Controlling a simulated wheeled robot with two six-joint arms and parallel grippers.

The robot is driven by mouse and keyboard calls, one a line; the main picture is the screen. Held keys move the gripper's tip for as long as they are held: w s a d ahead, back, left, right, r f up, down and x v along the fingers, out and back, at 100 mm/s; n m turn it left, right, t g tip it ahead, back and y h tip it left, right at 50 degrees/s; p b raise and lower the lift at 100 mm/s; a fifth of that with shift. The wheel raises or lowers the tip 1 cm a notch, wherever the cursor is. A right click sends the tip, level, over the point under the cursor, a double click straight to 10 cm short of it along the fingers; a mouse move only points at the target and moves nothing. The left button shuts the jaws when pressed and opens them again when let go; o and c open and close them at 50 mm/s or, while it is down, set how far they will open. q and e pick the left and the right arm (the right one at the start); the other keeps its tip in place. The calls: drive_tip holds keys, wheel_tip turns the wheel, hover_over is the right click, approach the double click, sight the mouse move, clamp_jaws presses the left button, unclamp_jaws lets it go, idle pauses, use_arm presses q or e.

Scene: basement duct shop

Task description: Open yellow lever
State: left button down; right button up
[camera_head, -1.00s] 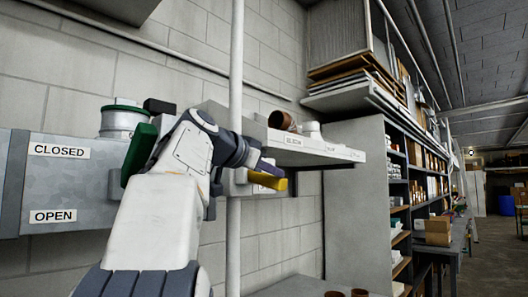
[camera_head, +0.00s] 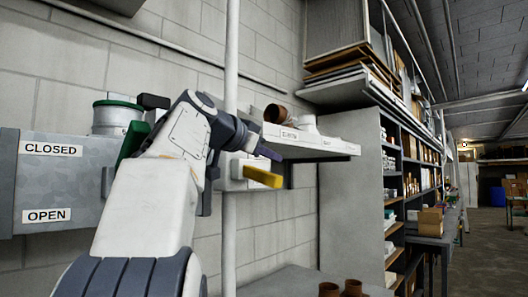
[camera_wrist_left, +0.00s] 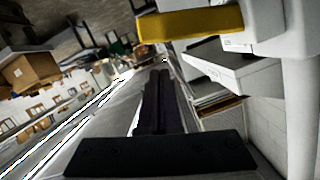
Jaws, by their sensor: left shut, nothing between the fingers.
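The yellow lever (camera_head: 263,177) sticks out to the right from a light-coloured box (camera_head: 236,172) on the wall, in the middle of the head view. It also shows at the top of the left wrist view (camera_wrist_left: 190,23), beside the fingers and apart from them in that picture. My left gripper (camera_head: 268,153) is shut and empty, its dark fingertips just above the lever in the head view; whether they touch it is hard to tell. The left wrist view shows the closed dark fingers (camera_wrist_left: 157,100). My right gripper is not in view.
A green handle (camera_head: 132,141) is partly hidden behind my left arm, by a grey panel (camera_head: 90,180) labelled CLOSED and OPEN. A white shelf (camera_head: 315,147) with brown and white pipe pieces is right of the lever. A vertical pipe (camera_head: 231,60) runs behind my wrist.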

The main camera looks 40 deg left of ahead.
use_arm(q)
drive_tip(key=r+b+v, duration=0.1)
drive_tip(key=v, duration=0.9)
drive_tip(key=shift+d, duration=0.15)
drive_tip(key=w+d+f+n+g+h, duration=0.1)
drive_tip(key=w+d+f+g+h, duration=0.1)
drive_tip(key=w+d+f, duration=0.4)
drive_tip(key=w+d+f+n+g+h, duration=0.15)
drive_tip(key=d+f, duration=0.25)
drive_tip(key=f, duration=0.4)
drive_tip(key=d+f+g+h, duration=0.1)
drive_tip(key=d+f+g, duration=0.4)
drive_tip(key=d+f, duration=0.85)
drive_tip(key=s+d+f+m+g, duration=0.1)
drive_tip(key=s+d+f+g, duration=0.1)
drive_tip(key=s+d+f, duration=0.45)
drive_tip(key=s+d+f+m+g, duration=0.1)
drive_tip(key=s+f+m+g, duration=0.2)
drive_tip(key=f, duration=0.6)
drive_tip(key=s+f+m+g+y+p, duration=0.1)
drive_tip(key=s+f+y, duration=0.3)
drive_tip(key=s+f, duration=0.7)
drive_tip(key=s+g, duration=0.1)
drive_tip(key=s, duration=0.3)
drive_tip(key=shift+s+f, duration=0.3)
drive_tip(key=shift+f, duration=0.1)
